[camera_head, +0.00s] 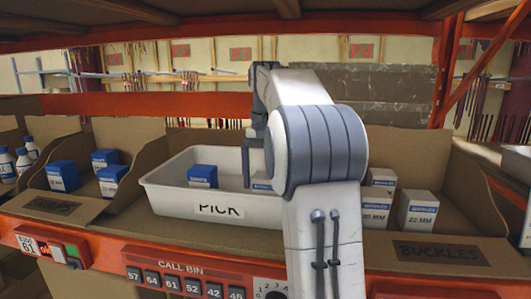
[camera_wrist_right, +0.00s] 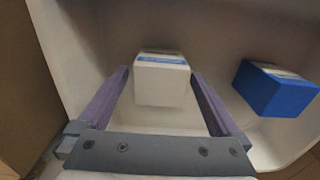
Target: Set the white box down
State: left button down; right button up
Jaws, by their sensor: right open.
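The white box (camera_wrist_right: 162,80), with a blue and white label, is inside the white PICK bin (camera_head: 165,203). In the head view, only a small part of the box (camera_head: 262,185) shows beside my right gripper (camera_head: 247,183); my arm hides the rest. In the right wrist view, the open fingers of my right gripper (camera_wrist_right: 161,76) are on either side of the box, with a narrow gap visible at each side. The box looks upright and seems to rest on the bin floor. My left gripper is not in view.
A blue box (camera_head: 203,176) also sits in the bin, left of my gripper; it shows in the wrist view (camera_wrist_right: 275,88). Cardboard bins stand on both sides, with blue boxes (camera_head: 107,160) left and white boxes (camera_head: 417,210) right. An orange shelf edge (camera_head: 105,258) runs along the front.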

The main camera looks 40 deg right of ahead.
notch_tip(320, 180, up, 9)
jog(key=shift+f+p, duration=0.1)
jog(key=shift+p, duration=1)
